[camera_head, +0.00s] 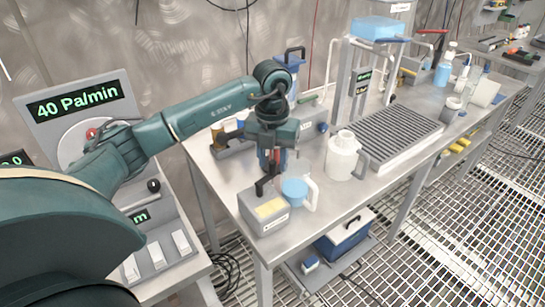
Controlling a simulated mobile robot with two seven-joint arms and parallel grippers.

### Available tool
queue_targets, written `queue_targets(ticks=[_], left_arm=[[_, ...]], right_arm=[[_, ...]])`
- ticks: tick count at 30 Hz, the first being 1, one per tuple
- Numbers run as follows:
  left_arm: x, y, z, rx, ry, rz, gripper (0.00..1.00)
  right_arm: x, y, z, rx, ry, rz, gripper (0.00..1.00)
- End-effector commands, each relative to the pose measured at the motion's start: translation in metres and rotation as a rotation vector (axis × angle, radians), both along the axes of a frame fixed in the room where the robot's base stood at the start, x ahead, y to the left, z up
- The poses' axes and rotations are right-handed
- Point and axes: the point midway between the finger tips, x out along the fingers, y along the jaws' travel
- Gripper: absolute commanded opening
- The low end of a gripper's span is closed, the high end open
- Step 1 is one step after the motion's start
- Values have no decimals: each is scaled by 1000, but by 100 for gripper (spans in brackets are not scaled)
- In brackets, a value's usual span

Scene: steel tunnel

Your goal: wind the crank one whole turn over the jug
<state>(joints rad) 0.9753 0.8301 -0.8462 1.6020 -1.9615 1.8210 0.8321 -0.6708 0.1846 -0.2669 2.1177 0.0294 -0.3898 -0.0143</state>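My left gripper (270,158) points down over the near end of the steel bench. Its fingers are small and partly hidden by the wrist, so I cannot tell if they are open or touch anything. Just below it is a grey box with a yellow panel (270,208) and a dark upright handle (267,185), perhaps the crank. A larger white jug (342,157) with a grey handle stands farther right. I cannot tell which jug is meant. My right gripper is not in view.
A grey drain grate (400,132) and a frame with a blue block (378,27) stand behind the white jug. Bottles (442,73) stand at the far right. A display panel (75,105) is at left. A blue cooler (344,236) is under the bench.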

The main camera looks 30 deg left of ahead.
Motion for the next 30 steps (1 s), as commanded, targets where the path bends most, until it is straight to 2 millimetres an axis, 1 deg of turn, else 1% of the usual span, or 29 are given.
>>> queue_targets(ticks=[1, 12, 13, 23, 30], left_arm=[[0, 0, 0, 0, 0, 0, 31], [0, 0, 1, 0, 0, 0, 1], [0, 0, 1, 0, 0, 0, 0], [0, -1, 1, 0, 0, -33, 0], [-2, -7, 0, 0, -1, -162, 0]], right_arm=[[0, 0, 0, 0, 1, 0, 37], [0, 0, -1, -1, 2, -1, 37], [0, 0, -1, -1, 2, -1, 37], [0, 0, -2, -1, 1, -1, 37], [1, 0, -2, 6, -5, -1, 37]])
